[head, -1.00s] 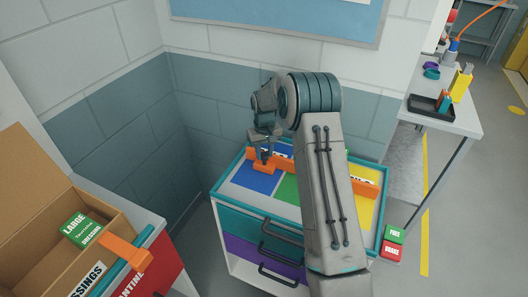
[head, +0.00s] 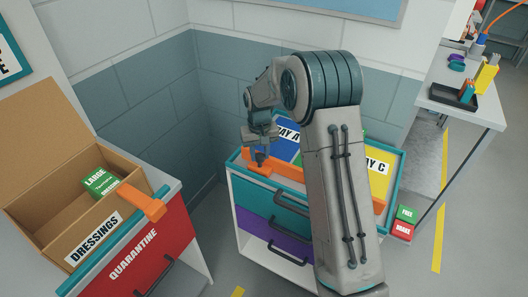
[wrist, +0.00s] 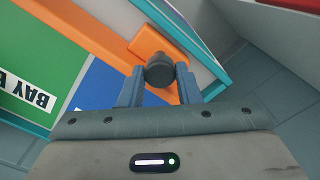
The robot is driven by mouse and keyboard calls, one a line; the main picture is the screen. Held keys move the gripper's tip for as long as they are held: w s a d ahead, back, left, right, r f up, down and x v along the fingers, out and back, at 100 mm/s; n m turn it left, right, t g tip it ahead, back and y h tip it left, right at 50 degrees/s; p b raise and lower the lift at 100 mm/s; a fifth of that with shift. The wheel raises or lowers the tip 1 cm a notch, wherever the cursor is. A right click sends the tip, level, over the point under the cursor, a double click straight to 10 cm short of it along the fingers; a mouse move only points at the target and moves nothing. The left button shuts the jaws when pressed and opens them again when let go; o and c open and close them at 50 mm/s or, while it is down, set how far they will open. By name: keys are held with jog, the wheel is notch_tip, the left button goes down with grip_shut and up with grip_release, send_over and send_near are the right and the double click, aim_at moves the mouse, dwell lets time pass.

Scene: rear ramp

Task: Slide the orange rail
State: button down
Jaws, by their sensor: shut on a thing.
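The orange rail (head: 287,180) lies across the top of the teal-edged cabinet (head: 233,172), along its front edge. My arm hides its middle. My gripper (head: 262,150) is over the rail's left end, pointing down. In the wrist view, the rail (wrist: 150,40) carries a dark round knob (wrist: 160,70), and my gripper (wrist: 158,84) is shut on this knob, one finger on each side. Behind the rail show the blue bay (head: 283,150) labelled A and the yellow bay (head: 381,187) labelled C. The green bay (wrist: 40,65) shows in the wrist view.
At left, a red quarantine cabinet (head: 165,240) carries an open dressings box (head: 62,210) and an orange piece (head: 143,201). A bench (head: 478,113) with a black tray (head: 452,97) is at right. Green and red blocks (head: 403,222) sit beside the cabinet. Walls close the back.

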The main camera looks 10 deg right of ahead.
jog(key=shift+s, duration=0.2)
jog(key=c, duration=1.1)
grip_release()
jog(key=shift+a, duration=0.1)
jog(key=shift+o, duration=0.2)
jog(key=shift+s+a, duration=0.1)
jog(key=shift+r, duration=0.1)
jog(key=shift+r, duration=0.35)
notch_tip(320, 180, up, 13)
jog(key=b, duration=0.1)
